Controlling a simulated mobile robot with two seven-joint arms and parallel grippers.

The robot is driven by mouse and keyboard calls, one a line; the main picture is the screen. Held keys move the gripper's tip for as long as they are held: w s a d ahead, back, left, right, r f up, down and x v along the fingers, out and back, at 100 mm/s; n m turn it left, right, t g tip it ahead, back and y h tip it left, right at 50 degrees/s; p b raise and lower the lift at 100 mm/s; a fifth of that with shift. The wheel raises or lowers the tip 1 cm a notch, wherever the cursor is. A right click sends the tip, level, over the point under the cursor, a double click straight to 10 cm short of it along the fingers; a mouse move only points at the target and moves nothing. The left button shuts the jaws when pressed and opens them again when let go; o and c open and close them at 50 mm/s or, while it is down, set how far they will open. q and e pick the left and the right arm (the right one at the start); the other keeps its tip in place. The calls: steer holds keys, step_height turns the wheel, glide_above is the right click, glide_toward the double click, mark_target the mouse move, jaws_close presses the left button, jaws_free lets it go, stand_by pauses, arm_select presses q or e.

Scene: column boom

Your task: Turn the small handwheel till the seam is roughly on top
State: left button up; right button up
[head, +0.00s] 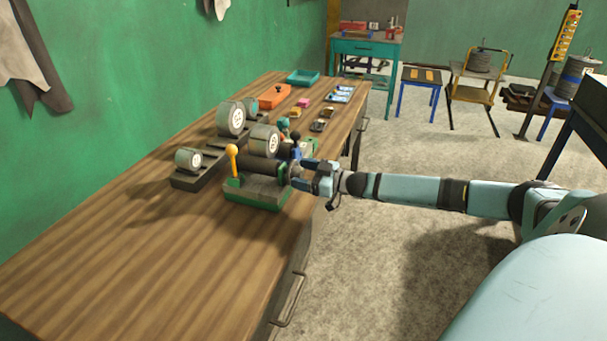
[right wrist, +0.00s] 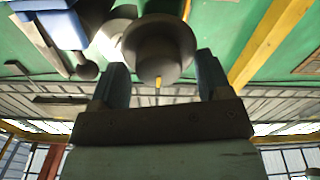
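A fixture with a green base (head: 255,195) stands on the wooden bench. It carries a dark horizontal roller (head: 254,163) with a grey metal drum (head: 263,141) above it. I cannot make out a seam on the drum. My right gripper (head: 301,175) is at the fixture's right end, around the small handwheel. In the right wrist view the handwheel (right wrist: 158,48) is a round grey knob with a yellow mark at its lower edge. It sits between the open fingertips of the right gripper (right wrist: 164,80); I cannot tell whether they touch it. My left gripper is out of view.
A yellow-knobbed lever (head: 233,158) stands at the fixture's left front. A dark stand with round drums (head: 231,119) is behind. An orange box (head: 274,97), a teal tray (head: 304,77) and small items lie farther back. The bench's near left is clear.

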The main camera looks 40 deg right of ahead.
steer(key=c, duration=0.9)
steer(key=shift+n, duration=0.3)
